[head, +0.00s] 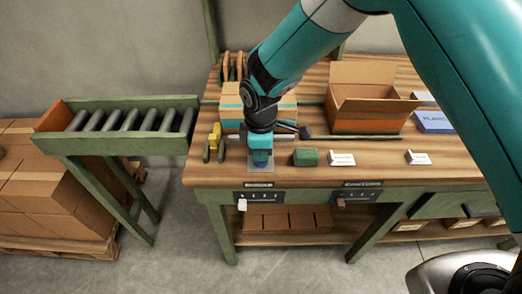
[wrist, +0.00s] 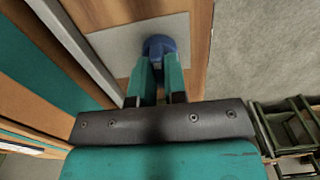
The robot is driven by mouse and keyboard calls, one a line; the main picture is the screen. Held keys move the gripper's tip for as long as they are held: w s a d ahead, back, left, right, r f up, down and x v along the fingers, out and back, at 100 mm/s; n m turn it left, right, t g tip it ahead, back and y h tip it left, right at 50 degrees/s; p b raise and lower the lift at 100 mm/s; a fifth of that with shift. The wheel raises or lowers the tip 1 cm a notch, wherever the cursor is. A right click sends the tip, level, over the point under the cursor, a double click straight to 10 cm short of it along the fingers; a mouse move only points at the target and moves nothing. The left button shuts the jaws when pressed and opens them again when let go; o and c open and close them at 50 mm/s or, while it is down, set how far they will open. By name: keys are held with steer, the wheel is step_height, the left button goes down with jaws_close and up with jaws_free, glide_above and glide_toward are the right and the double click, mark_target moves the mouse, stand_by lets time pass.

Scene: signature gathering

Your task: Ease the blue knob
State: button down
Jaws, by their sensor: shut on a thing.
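The blue knob (wrist: 158,44) sits on a light grey plate (wrist: 115,45) near the table edge in the wrist view. My gripper (wrist: 159,66) has its two teal fingers on either side of the knob and is shut on it. In the head view my gripper (head: 261,158) points down at the front edge of the workbench, left of a green block. The knob shows there only as a small bluish patch under the fingers, mostly hidden by them.
The wooden workbench (head: 400,170) holds a green block (head: 305,157), a yellow tool (head: 214,136), white cards (head: 341,159), an open cardboard box (head: 366,100) and a taped box (head: 232,105). A roller conveyor (head: 130,118) stands at the left.

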stand_by(0.4)
steer(key=c, duration=1.2)
jaws_free()
steer(key=shift+o, duration=0.2)
steer(key=shift+r, duration=0.1)
step_height(320, 180, up, 17)
steer(key=b, duration=0.2)
steer(key=shift+r, duration=0.15)
steer(key=shift+d, duration=0.1)
steer(key=s+d+r+m+y, duration=0.2)
steer(key=s+d+m, duration=0.3)
steer(key=s, duration=0.6)
steer(key=s+d+r+m+y, duration=0.2)
steer(key=s+d+m, duration=0.3)
steer(key=s+d, duration=0.3)
steer(key=s, duration=0.3)
steer(key=shift+r, duration=0.35)
